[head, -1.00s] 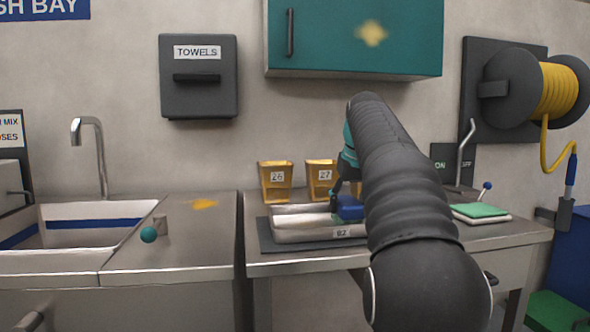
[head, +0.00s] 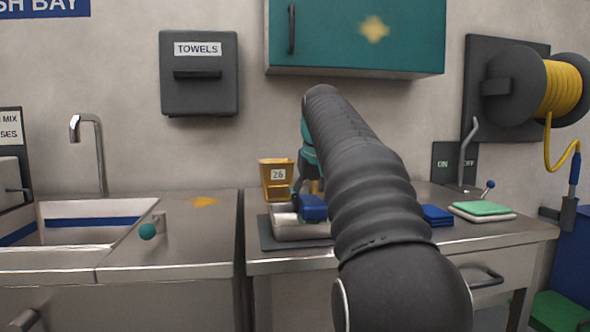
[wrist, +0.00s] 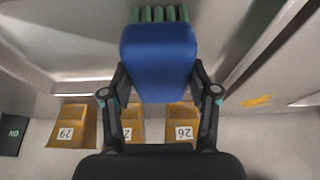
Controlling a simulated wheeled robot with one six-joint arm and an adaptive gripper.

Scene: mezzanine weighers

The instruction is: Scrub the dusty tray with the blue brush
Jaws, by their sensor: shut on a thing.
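My gripper (wrist: 158,78) is shut on the blue brush (wrist: 158,50), one finger on each side of its blue block. Green bristles show at the far end of the brush in the wrist view. In the head view the blue brush (head: 313,207) is over the left part of the steel tray (head: 288,231). The tray sits on a dark mat (head: 266,238) on the right counter, its right part hidden by my arm. I cannot tell whether the bristles touch the tray, and dust on it is not clear.
Yellow bins, one marked 26 (head: 277,175), stand behind the tray. Folded blue cloths (head: 437,215) and a green cloth (head: 482,208) lie to the right. A sink (head: 85,226) and a tap (head: 98,150) are at left. A teal cabinet (head: 350,35) hangs above.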

